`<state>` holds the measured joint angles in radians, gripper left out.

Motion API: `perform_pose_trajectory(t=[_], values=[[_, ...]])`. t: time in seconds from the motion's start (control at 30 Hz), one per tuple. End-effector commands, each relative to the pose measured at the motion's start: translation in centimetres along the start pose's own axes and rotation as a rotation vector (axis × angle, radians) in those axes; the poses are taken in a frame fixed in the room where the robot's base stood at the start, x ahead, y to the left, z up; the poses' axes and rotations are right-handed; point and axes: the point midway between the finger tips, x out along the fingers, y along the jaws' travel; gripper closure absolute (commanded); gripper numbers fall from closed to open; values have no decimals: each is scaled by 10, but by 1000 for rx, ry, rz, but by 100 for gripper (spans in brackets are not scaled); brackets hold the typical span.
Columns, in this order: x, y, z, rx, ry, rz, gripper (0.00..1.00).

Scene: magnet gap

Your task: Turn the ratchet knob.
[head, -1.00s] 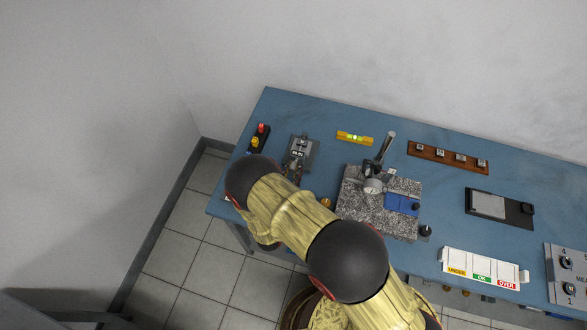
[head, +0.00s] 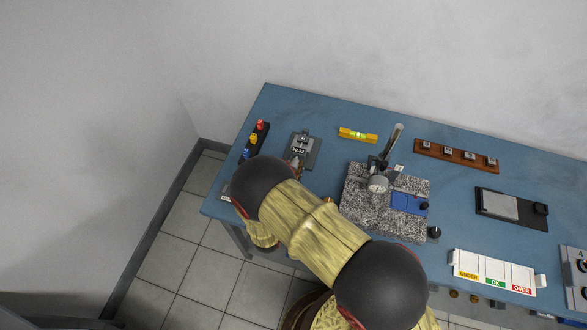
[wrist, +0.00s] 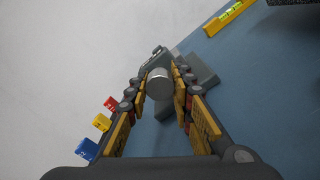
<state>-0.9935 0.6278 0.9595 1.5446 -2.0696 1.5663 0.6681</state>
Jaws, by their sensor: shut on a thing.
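The ratchet knob (wrist: 160,84) is a grey metal cylinder, seen end-on between my fingers in the wrist view. It belongs to a grey measuring device with a small display (head: 300,150), which stands on a grey base near the left end of the bench. My gripper (wrist: 161,88) is shut on the knob, with one yellow-and-dark finger on each side. In the head view my arm hides most of the gripper and the near end of the device. The display's digits are too small to read surely.
Red, yellow and blue tags (head: 253,139) stand left of the device. A yellow level (head: 357,135) lies behind to the right. A speckled granite block (head: 367,215) with a dial gauge on a stand (head: 377,184) is to the right. Blue bench (head: 285,108) shows between them.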

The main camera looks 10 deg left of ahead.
Motion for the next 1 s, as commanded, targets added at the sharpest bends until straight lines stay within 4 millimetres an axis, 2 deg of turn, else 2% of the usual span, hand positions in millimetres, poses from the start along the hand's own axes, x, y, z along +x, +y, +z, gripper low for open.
perform_pose_trajectory(t=[0.7,1.0], values=[[-1,-1,-2,669,1,1,100],[-1,-1,-2,875,1,-1,100]])
